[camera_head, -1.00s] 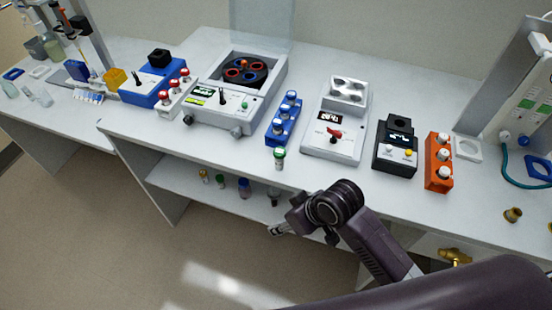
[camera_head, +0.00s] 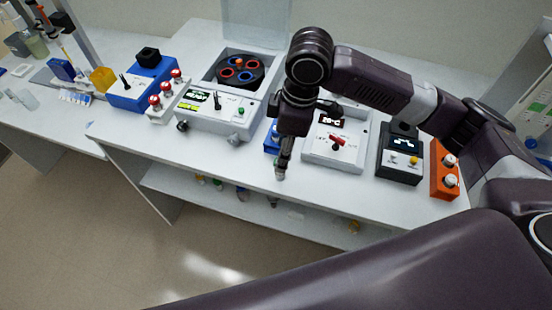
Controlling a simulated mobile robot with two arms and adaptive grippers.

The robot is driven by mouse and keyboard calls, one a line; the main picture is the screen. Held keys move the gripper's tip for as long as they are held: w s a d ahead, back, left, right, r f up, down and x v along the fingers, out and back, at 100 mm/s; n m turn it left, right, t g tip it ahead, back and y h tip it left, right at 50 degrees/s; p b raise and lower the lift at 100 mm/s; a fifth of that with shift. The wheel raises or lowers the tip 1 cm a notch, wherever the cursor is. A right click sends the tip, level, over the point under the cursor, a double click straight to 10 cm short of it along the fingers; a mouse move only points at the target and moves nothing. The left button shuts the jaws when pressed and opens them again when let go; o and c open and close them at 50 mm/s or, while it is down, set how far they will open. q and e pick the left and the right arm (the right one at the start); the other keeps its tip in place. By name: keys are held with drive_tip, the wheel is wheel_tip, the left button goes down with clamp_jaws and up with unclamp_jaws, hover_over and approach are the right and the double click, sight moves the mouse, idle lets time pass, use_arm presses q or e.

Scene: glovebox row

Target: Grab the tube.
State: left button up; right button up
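My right gripper (camera_head: 282,163) comes in from the right and points down at the bench's front edge, in front of the blue rack. It is over the spot of the single tube (camera_head: 280,174), whose lower part shows just below the fingers. The gripper hides the tube's cap, and I cannot tell whether the fingers are around it or closed on it. The blue rack (camera_head: 270,143) is mostly hidden behind my wrist. Several red-capped tubes (camera_head: 154,100) stand in a white rack further left. My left gripper is not in view.
A centrifuge (camera_head: 213,118) with an open rotor stands left of the gripper. A white device with a red knob (camera_head: 337,141), a black block (camera_head: 401,158) and an orange rack (camera_head: 442,182) stand to the right, close under my arm. The shelf below holds small items.

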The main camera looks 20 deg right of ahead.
drive_tip(key=shift+w+d, duration=0.2)
drive_tip(key=shift+w, duration=0.3)
drive_tip(key=shift+w+d, duration=0.2)
drive_tip(key=shift+w, duration=0.25)
drive_tip(key=shift+s+a+f, duration=0.1)
drive_tip(key=shift+s+f, duration=0.15)
drive_tip(key=shift+f, duration=0.6)
drive_tip(key=shift+s+f+p, duration=0.2)
drive_tip(key=shift+f+p, duration=0.1)
drive_tip(key=shift+p, duration=0.1)
drive_tip(key=f, duration=0.1)
drive_tip(key=f+p, duration=0.1)
drive_tip(key=f, duration=0.2)
drive_tip(key=shift+w+a+f, duration=0.2)
drive_tip(key=shift+a+f, duration=0.1)
drive_tip(key=shift+a, duration=0.05)
drive_tip(key=shift+f, duration=0.15)
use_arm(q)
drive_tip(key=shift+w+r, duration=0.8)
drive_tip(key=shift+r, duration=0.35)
use_arm(e)
drive_tip(key=c, duration=1.1)
